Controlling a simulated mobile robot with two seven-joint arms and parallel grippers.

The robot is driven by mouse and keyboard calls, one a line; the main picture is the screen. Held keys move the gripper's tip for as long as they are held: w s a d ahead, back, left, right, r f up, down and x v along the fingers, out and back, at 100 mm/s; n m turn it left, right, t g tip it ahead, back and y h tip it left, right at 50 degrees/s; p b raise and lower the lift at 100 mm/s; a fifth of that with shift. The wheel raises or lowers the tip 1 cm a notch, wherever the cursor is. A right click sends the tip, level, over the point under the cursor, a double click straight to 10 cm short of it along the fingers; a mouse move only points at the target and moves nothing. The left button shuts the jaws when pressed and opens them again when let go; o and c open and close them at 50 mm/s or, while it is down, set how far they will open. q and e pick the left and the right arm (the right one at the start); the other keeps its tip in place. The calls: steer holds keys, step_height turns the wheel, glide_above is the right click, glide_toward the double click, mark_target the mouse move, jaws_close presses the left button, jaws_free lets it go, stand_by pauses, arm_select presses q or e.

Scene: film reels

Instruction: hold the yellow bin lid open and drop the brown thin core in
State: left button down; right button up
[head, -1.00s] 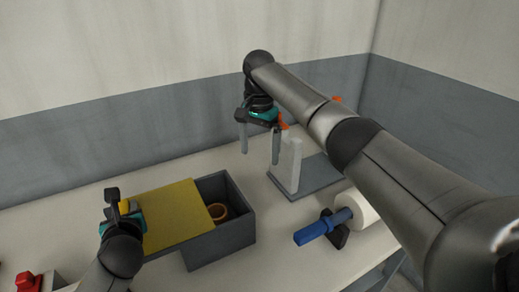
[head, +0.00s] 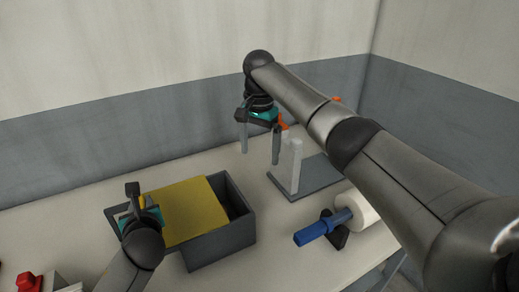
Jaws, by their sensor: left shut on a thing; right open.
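The grey bin (head: 222,245) stands on the table with its yellow lid (head: 197,208) lying over most of its top. A dark open strip shows at the bin's right end. My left gripper (head: 142,205) is at the lid's left edge, shut on the lid, apparently by its yellow handle. My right gripper (head: 260,142) is open and empty, with its fingers pointing down, above and behind the bin's right side. The brown core is not visible now; the lid hides most of the bin's inside.
A grey stand (head: 305,178) with a pale upright post is right of the bin. A white roll (head: 358,208) with a blue handle (head: 312,232) lies at the right. A red object (head: 30,281) sits at the front left. My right arm crosses the right side.

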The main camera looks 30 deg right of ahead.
mark_target(167, 204)
arm_select(q)
steer(key=shift+d+f, duration=0.15)
steer(key=shift+d, duration=1.25)
steer(key=shift+d+f, duration=0.1)
steer(key=shift+d, duration=1.25)
steer(key=c, duration=1.1)
jaws_free()
steer(key=o, duration=0.5)
steer(key=shift+r, duration=0.15)
steer(key=shift+o, duration=0.2)
steer(key=shift+s, duration=0.1)
steer(key=p+v, duration=0.3)
steer(key=v, duration=1.2)
steer(key=shift+r, duration=0.1)
